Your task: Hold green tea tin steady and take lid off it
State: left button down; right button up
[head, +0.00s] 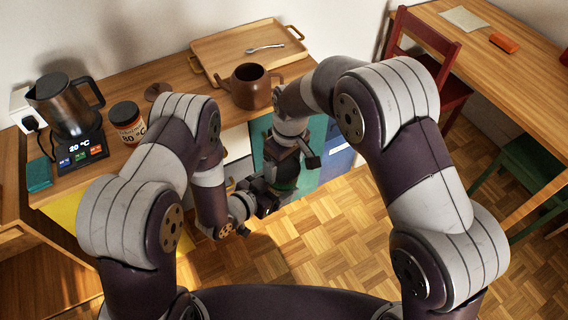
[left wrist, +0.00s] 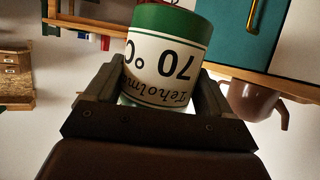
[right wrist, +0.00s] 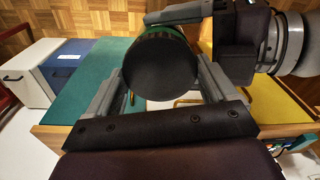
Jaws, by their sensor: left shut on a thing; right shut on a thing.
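The green tea tin (left wrist: 165,60) has a white label reading "70 °C", upside down in the left wrist view, and a green band. My left gripper (head: 268,190) is shut around its body from the side. My right gripper (head: 287,150) comes from above and is shut on the tin's dark round lid (right wrist: 160,66), with green showing behind it in the right wrist view. In the head view the tin is small and partly covered by both grippers, in front of the counter. I cannot tell whether lid and body still touch.
The counter holds a kettle (head: 66,104) on its base, another tin (head: 127,122) with a dark lid, a brown teapot (head: 250,86) and a wooden tray (head: 230,48) with a spoon. A teal cabinet front (head: 316,135) stands close behind my grippers. A red chair (head: 428,48) is at right.

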jog(key=shift+r, duration=0.35)
